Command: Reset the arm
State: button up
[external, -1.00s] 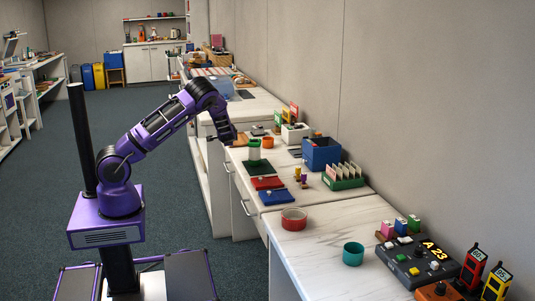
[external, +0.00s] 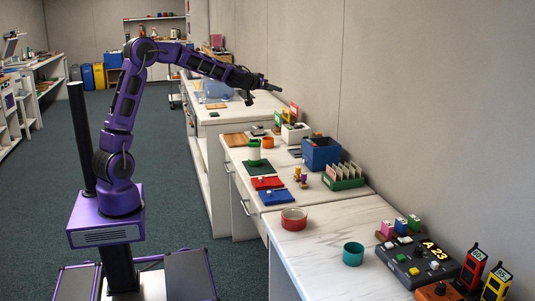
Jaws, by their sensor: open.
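My gripper (external: 264,91) is open and shows no object in it. It is raised in the air above the white counters, near the upper middle of the external view. My purple arm bends up from its base and reaches out to the right, with the last link sloping slightly down.
The counter holds a red tray (external: 267,183), a blue tray (external: 275,197), a blue bin (external: 321,153) and a green card rack (external: 343,178). A red bowl (external: 293,219) and teal cup (external: 353,253) stand nearer. A wall runs along the right. The air around my arm is clear.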

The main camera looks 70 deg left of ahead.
jog(key=d+r+n+t+h+p, duration=0.1)
jog(key=d+r+n+t+h, duration=0.45)
jog(key=d+r, duration=2.25)
jog(key=s+d+f+m+h, duration=0.2)
jog(key=d+m+h, duration=0.1)
jog(key=d, duration=0.7)
jog(key=s+d+f+m+h, duration=0.1)
jog(key=s+d+m+h, duration=0.15)
jog(key=d, duration=0.75)
jog(key=s+d+f+m+h, duration=0.2)
jog(key=s+d+m, duration=0.15)
jog(key=d, duration=0.75)
jog(key=s+a+f+m+g+y+p, duration=0.1)
jog(key=s+a+f+m+g, duration=0.25)
jog(key=f, duration=0.45)
jog(key=s+a+f+m+g+y+p, duration=0.1)
jog(key=s+a+f+m+g, duration=0.15)
jog(key=s+a+f, duration=0.4)
jog(key=s+a+f+g+y, duration=0.1)
jog(key=s+a+f+g, duration=0.1)
jog(key=s+a, duration=0.4)
jog(key=s+a+f+n+g+y+p, duration=0.1)
jog(key=s+a+f, duration=0.4)
jog(key=s+a, duration=0.2)
jog(key=s+a+f+n+g+y, duration=0.1)
jog(key=s+a+f+g, duration=0.1)
jog(key=s+a+f, duration=0.2)
jog(key=shift+s+a+f+g+y, duration=0.2)
jog(key=shift+s+a+g+y, duration=0.15)
jog(key=shift+s+a, duration=0.95)
